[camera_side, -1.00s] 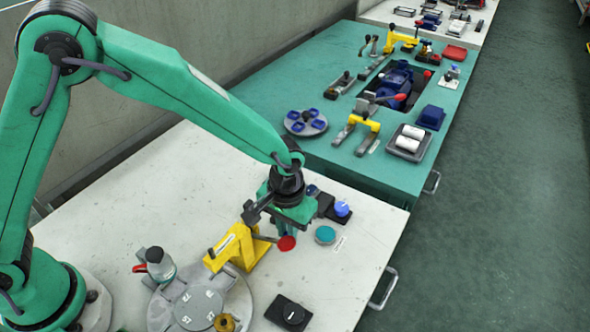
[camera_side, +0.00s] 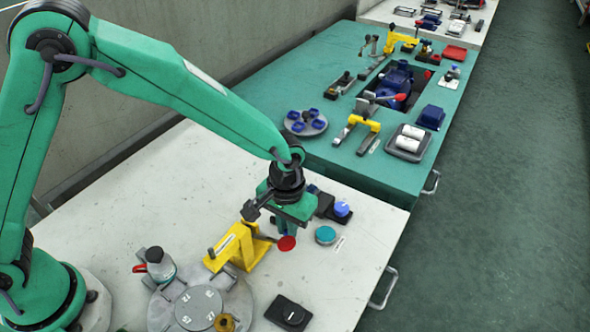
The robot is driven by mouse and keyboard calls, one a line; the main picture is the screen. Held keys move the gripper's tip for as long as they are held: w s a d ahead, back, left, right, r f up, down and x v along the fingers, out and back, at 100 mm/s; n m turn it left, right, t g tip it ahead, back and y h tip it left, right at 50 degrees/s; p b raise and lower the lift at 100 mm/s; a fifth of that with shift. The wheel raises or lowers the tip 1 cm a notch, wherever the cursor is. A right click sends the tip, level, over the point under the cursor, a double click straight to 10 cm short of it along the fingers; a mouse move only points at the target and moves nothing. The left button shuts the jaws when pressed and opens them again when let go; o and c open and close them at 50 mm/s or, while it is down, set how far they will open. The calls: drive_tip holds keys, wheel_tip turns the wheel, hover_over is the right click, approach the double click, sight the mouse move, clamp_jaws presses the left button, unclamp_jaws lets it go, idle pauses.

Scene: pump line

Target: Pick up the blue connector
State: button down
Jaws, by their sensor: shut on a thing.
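My gripper (camera_side: 284,230) points down over the white table, just behind the yellow clamp with the red knob. It is shut on a small blue thing, which I take to be the blue connector (camera_side: 286,226). Only a little of it shows between the fingers, and the clamp's arm partly hides the area. I cannot clearly tell how far it is above the table.
The yellow clamp (camera_side: 232,248) stands close in front of my gripper. A blue knob (camera_side: 342,209) on a dark block and a teal disc (camera_side: 326,235) lie to the right.

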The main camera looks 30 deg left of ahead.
drive_tip(key=shift+r, duration=2.05)
